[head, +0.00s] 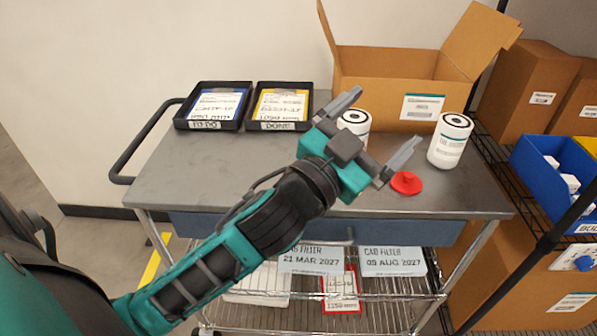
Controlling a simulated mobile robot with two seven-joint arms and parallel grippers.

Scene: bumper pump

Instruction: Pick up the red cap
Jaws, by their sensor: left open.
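The red cap (406,183) lies on the grey cart top near its front right edge, with a small knob on its upper side. My left gripper (376,120) is over the cart with its two grey fingers spread wide and nothing held between them. Its nearer finger ends just above and behind the red cap in the picture; I cannot tell the height gap. My right gripper is not in view.
White canisters stand on the cart (240,185), one (450,140) at the right and one (354,122) partly behind my gripper. An open cardboard box (385,92) stands at the back. Two black trays (212,125) sit at the back left.

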